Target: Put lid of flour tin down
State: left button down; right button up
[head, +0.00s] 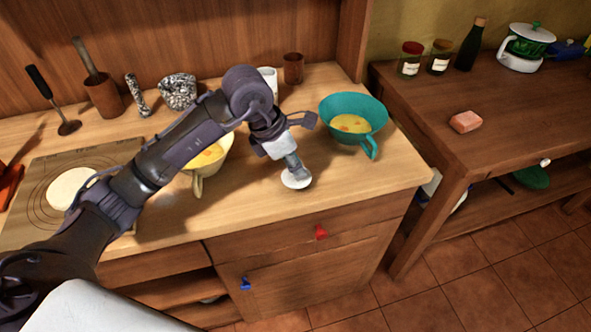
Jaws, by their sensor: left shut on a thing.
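My left gripper (292,163) points down over the front of the wooden counter and is shut on a small white round lid (296,181). The lid is at or just above the counter top; I cannot tell if it touches. Its middle is partly hidden by the fingers. A white container (268,75), perhaps the flour tin, stands at the back, mostly hidden behind my left arm. My right gripper is not in view.
A teal bowl (352,107) with yellow contents stands right of the gripper. A cream bowl (220,146) is left, partly behind my arm. A brown cup (293,68) stands at the back. A board with dough (70,188) lies left. The counter's front right is clear.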

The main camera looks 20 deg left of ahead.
pick_arm(q)
notch_tip(320, 180, down, 2)
jog(key=shift+f, duration=0.25)
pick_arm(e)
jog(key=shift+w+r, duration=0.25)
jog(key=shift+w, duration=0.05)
pick_arm(q)
jog(key=shift+f, duration=0.15)
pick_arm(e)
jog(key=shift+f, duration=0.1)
pick_arm(q)
jog(key=c, duration=1)
grip_release()
jog(key=shift+c, duration=0.2)
jog(key=shift+r, duration=0.3)
jog(key=shift+a+r, duration=0.15)
jog(key=shift+r, duration=0.15)
jog(key=v, duration=1.1)
jog(key=shift+b, duration=0.35)
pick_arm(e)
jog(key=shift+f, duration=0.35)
